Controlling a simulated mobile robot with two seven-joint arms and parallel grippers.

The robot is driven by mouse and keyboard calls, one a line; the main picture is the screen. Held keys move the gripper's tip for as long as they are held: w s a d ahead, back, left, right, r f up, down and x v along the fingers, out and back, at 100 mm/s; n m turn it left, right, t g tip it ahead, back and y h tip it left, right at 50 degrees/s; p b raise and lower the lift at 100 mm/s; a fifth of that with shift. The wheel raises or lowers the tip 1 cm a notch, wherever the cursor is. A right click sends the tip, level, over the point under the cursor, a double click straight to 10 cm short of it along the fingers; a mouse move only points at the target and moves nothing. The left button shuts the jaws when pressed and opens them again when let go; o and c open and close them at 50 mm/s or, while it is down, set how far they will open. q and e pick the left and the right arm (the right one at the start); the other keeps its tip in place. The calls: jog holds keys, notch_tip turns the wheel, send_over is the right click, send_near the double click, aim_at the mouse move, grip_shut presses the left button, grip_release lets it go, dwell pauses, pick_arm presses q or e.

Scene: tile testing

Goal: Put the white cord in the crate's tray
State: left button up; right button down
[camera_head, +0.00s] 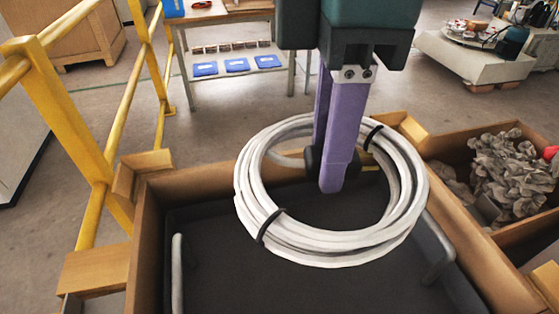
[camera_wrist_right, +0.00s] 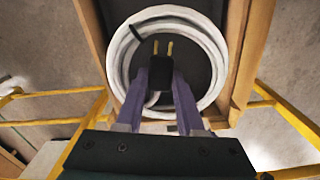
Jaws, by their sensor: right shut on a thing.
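The white cord (camera_head: 249,190) is a round coil bound with black ties, and it also shows in the right wrist view (camera_wrist_right: 119,62). Its black plug (camera_wrist_right: 183,98), with two brass prongs, is between the purple fingers of my right gripper (camera_head: 328,178), which is shut on it inside the coil's ring. The coil is over the dark grey tray (camera_head: 215,280) in the wooden crate (camera_head: 190,182). I cannot tell whether the coil touches the tray. Two grey handles rise at the tray's sides. My left gripper is not in view.
A wooden box with crumpled grey paper (camera_head: 505,160) adjoins the crate on the right. A yellow railing (camera_head: 75,115) stands on the left. A table with blue trays on its shelf (camera_head: 238,66) and a pallet (camera_head: 470,60) are farther back.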

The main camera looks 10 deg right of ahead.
jog(key=b, duration=0.3)
send_over(308, 267)
notch_tip(308, 267, down, 15)
jog(key=shift+r, duration=0.1)
jog(key=shift+f+b, duration=0.6)
jog(key=shift+f, duration=1.45)
jog(key=shift+f, duration=0.15)
jog(key=c, duration=0.5)
grip_release()
jog(key=shift+r+p, duration=1.55)
jog(key=shift+r, duration=4.6)
